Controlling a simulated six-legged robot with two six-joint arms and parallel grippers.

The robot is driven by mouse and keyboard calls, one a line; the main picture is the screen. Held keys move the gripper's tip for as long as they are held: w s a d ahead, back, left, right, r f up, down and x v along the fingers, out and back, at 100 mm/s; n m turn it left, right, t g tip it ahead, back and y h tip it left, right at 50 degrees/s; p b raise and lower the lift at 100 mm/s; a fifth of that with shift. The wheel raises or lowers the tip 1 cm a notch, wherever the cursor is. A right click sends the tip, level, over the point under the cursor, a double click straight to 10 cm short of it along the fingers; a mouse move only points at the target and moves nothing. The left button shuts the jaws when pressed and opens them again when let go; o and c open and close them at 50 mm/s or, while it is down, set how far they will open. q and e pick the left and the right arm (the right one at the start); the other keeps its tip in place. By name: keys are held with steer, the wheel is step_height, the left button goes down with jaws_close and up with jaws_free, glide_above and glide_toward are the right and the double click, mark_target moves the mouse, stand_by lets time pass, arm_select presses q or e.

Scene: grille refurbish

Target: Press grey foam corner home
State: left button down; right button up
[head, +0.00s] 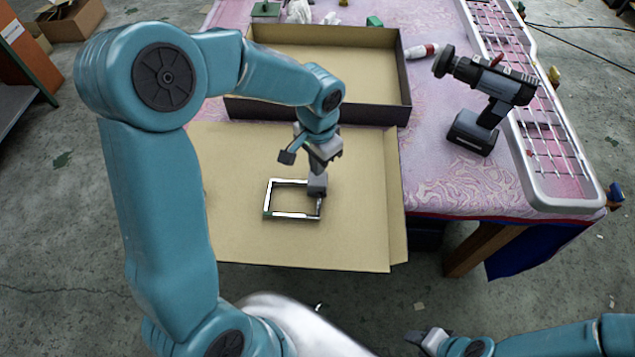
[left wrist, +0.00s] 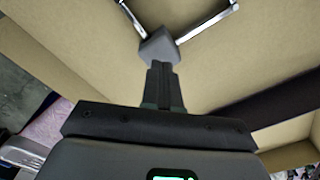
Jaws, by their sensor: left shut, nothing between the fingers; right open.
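A thin rectangular frame (head: 291,214) lies on the cardboard sheet. Its bars look white and metallic. The grey foam corner (head: 317,185) is at the frame's far right corner. In the left wrist view the foam corner (left wrist: 157,46) is a grey block where two shiny bars meet; I cannot tell whether it is fully seated. My left gripper (head: 318,172) is right over it, pointing down, its fingers shut and empty. In the left wrist view the fingertips (left wrist: 161,64) reach the block's edge, touching or very close. My right gripper (head: 428,338) is open and empty, low at the right, away from the frame.
The cardboard sheet (head: 235,235) has bare room around the frame. Behind it is an open shallow box (head: 330,55). A cordless drill (head: 488,95) stands to the right on the patterned cloth, beside a long white grille (head: 560,185).

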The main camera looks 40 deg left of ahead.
mark_target(317, 179)
arm_select(q)
step_height(317, 179, up, 7)
steer(key=p, duration=0.5)
steer(key=shift+s, duration=0.15)
